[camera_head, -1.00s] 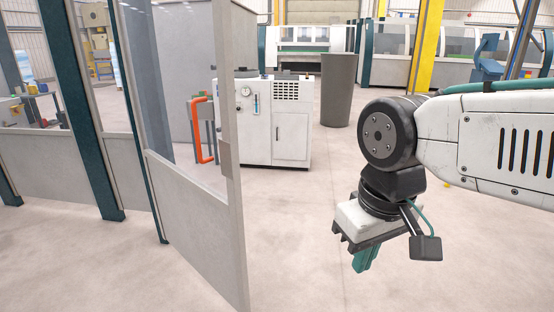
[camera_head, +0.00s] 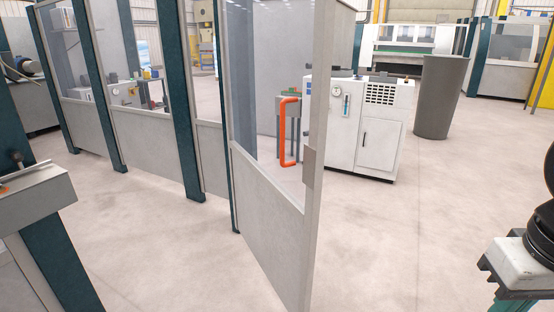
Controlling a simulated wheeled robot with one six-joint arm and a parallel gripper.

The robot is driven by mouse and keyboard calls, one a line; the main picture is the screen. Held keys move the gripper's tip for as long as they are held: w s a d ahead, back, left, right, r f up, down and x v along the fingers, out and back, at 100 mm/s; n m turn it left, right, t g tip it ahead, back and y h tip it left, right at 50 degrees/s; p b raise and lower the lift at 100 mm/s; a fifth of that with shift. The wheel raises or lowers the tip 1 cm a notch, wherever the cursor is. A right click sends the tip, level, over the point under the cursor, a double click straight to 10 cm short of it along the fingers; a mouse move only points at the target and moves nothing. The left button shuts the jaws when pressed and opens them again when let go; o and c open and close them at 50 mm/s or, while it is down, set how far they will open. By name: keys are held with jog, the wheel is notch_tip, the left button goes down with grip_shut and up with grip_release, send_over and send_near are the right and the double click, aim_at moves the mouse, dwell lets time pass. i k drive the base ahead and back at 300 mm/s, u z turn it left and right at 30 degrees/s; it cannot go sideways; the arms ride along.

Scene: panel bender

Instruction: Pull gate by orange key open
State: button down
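The gate (camera_head: 268,222) is a tall panel with a grey lower half, a clear upper pane and a pale frame. It stands at an angle out from a dark teal post, its free edge towards me, with open floor to its right. An orange handle (camera_head: 284,160) shows by the pane; I cannot tell whether it is fixed to the gate or seen through it. A small grey plate sits on the free edge. I cannot make out an orange key. My gripper (camera_head: 508,304) is at the lower right, apart from the gate; its teal fingers are cut off by the frame.
A white cabinet (camera_head: 377,148) with a gauge stands behind the gate. A dark grey bin (camera_head: 440,98) is to its right. Fence panels (camera_head: 150,142) with teal posts run left, and a grey box (camera_head: 35,196) juts in at the left edge. The floor at centre right is clear.

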aim_at(280, 231)
jog(key=u, duration=0.45)
jog(key=i, duration=1.05)
jog(key=u, duration=0.5)
